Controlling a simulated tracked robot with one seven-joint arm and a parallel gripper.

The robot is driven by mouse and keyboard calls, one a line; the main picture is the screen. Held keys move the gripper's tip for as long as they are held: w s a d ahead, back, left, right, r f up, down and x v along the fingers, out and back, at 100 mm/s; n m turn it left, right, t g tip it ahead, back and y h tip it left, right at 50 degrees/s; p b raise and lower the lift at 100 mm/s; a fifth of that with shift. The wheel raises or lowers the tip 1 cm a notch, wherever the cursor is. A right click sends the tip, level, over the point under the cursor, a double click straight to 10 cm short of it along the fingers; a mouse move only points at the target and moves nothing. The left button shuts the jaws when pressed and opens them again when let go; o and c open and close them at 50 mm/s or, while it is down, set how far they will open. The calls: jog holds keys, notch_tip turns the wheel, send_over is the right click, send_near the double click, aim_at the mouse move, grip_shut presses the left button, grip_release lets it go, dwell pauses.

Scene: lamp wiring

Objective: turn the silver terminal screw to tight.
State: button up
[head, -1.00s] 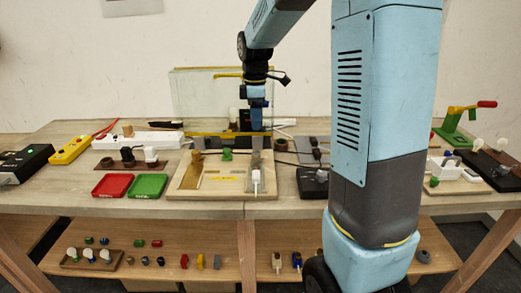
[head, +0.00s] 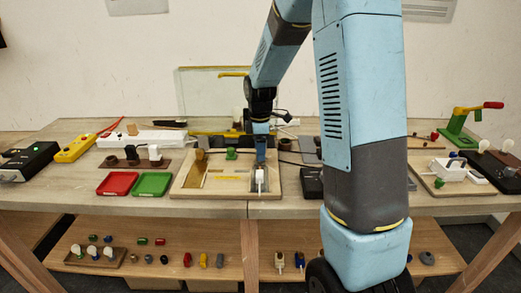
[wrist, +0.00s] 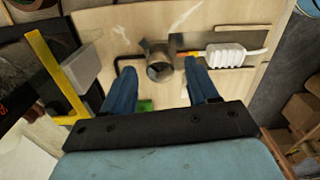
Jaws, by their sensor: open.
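A short grey metal cylinder (wrist: 160,67), which looks like the silver terminal screw, stands on the wooden board (head: 215,194). In the wrist view my gripper (wrist: 163,75) is open, with one blue finger on each side of it. A gap shows between each finger and the cylinder, so it is not gripped. In the head view my gripper (head: 260,158) is low over the right part of the board and hides the screw. A white plug-like block (wrist: 228,55) with a cable lies just beyond the right finger; it also shows in the head view (head: 260,176).
A green piece (head: 231,154) sits on the board left of my gripper. A yellow bar (wrist: 55,72) lies to the left in the wrist view. Red (head: 117,184) and green (head: 152,184) trays are left of the board. A glass panel (head: 205,90) stands behind.

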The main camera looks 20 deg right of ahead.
jog(key=shift+f, duration=0.25)
jog(key=shift+c, duration=0.3)
jog(key=c, duration=1)
